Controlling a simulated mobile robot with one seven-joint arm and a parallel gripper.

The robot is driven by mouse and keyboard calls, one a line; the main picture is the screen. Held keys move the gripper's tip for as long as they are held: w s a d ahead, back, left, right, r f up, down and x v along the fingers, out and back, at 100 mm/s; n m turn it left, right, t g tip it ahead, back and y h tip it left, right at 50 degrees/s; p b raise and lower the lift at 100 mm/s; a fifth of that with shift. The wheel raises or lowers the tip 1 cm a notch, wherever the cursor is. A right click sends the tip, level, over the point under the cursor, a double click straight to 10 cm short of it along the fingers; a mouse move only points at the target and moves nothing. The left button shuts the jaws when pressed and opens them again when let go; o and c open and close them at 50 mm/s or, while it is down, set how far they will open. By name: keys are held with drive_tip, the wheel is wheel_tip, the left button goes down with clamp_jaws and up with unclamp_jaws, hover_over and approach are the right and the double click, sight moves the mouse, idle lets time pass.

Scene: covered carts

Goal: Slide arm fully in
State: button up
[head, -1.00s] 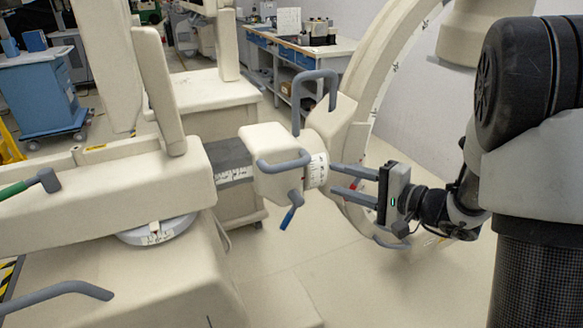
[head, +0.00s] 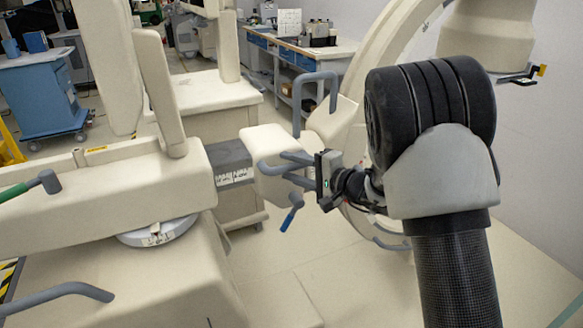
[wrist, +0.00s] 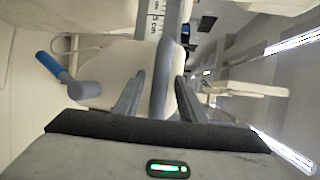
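The sliding arm (head: 232,158) is a dark grey beam with a white centimetre scale, and a length of it shows between the cream machine body (head: 120,200) and a cream end block (head: 268,138). A grey bar handle (head: 265,168) curves across the front of this block. My gripper (head: 284,167) is at the handle from the right, fingers pointing left. In the wrist view the fingers (wrist: 160,88) are apart, with the grey handle bar (wrist: 163,68) between them. Gaps show beside the bar, so it is not clasped. Exact contact is hard to tell.
A blue-tipped lever (head: 291,218) hangs below the block, and a grey looped handle (head: 318,92) stands above it. The large cream C-shaped arc (head: 385,45) rises behind my arm. Open floor (head: 330,270) lies in front. A blue cart (head: 40,95) stands far left.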

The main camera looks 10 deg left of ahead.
clamp_jaws()
drive_tip(key=shift+a+f, duration=0.1)
